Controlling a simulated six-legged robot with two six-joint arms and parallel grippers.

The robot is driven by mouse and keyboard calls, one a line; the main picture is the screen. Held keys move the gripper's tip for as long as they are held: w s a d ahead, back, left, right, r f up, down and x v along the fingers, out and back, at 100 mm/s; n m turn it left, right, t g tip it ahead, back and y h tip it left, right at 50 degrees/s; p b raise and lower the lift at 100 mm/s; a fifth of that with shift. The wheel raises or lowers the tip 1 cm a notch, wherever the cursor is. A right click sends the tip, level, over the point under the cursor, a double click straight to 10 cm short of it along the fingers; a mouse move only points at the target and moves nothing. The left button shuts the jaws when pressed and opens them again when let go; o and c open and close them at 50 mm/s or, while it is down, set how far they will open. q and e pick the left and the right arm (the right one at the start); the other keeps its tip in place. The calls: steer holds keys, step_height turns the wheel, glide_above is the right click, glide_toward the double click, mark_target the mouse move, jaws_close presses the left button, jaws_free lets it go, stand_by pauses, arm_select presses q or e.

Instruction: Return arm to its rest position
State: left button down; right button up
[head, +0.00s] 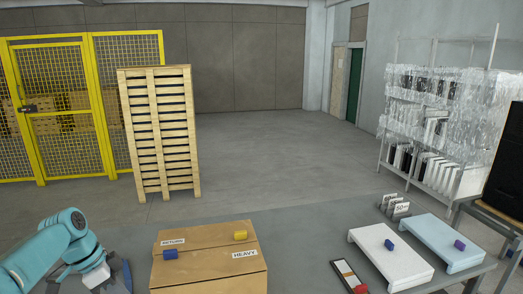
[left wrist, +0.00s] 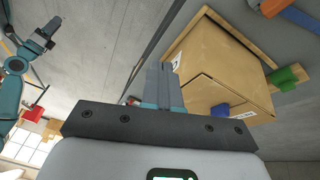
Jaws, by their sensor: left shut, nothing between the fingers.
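My left arm comes in at the lower left of the head view, with its gripper (head: 119,276) low beside the left side of the cardboard box. In the left wrist view the two fingers of the left gripper (left wrist: 164,88) are together, with nothing held between them. A teal arm with a dark gripper (left wrist: 44,38), which looks like my right one, shows at the upper left of that view. Its jaws are too small to read. The right gripper is outside the head view.
The cardboard box (head: 208,275), marked RETURN and HEAVY, carries a blue block (head: 170,254) and a yellow block (head: 240,235). A white stand (head: 402,268) and a light blue stand (head: 440,236) are at the right. A wooden pallet stack (head: 160,130) stands behind the grey table (head: 310,225).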

arm_select(q)
steer(key=s+d+f+n, duration=0.3)
steer(key=d+f, duration=0.3)
steer(key=f, duration=0.6)
steer(key=s+d+f+n, duration=0.3)
steer(key=d+f, duration=0.3)
steer(key=f, duration=0.5)
steer(key=s+d+f+n, duration=0.3)
steer(key=s+d+f, duration=0.1)
steer(key=s, duration=0.6)
steer(key=s+d+f+n, duration=0.4)
steer(key=s+d, duration=0.1)
steer(key=s, duration=0.5)
